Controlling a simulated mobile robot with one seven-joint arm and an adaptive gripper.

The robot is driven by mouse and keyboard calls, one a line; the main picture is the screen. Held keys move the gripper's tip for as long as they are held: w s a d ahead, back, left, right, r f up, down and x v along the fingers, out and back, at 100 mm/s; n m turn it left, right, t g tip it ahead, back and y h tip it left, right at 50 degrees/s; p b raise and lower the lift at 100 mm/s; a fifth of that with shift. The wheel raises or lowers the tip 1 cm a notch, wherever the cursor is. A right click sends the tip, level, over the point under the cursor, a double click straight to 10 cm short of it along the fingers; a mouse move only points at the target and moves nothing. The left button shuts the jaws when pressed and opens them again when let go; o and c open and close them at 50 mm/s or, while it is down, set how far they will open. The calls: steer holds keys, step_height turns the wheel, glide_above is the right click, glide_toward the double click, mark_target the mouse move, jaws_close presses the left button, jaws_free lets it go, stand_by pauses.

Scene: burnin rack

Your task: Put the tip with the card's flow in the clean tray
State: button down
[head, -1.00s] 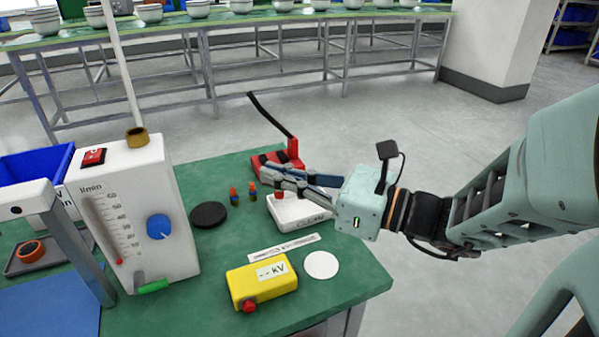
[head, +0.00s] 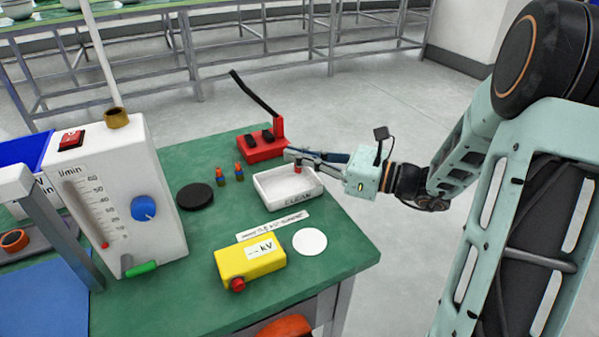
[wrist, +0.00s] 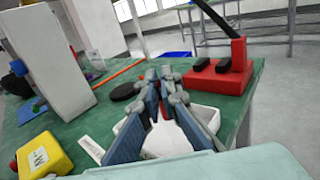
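The white clean tray (head: 265,199), marked CLEAN on its front wall, stands on the green bench. My gripper (head: 291,156) is over the back of the tray, its fingers close together at their ends. A small red tip (head: 297,169) shows just below the fingers, apparently held between them over the tray floor. Whether it touches the floor I cannot tell. The flow meter (head: 130,215) stands at the left with a blue knob.
A red block with a black lever (head: 262,145) is behind the tray. A yellow kV box (head: 250,262), a label strip (head: 273,225) and a white disc (head: 310,241) lie in front.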

steer(key=shift+w+d+f, duration=0.15)
steer(key=shift+w+f, duration=0.2)
steer(key=shift+f, duration=0.2)
steer(key=shift+f+b, duration=0.7)
steer(key=shift+f, duration=0.8)
steer(key=shift+f, duration=0.2)
steer(key=c, duration=2.2)
jaws_free()
steer(key=shift+o, duration=0.2)
steer(key=shift+r, duration=0.1)
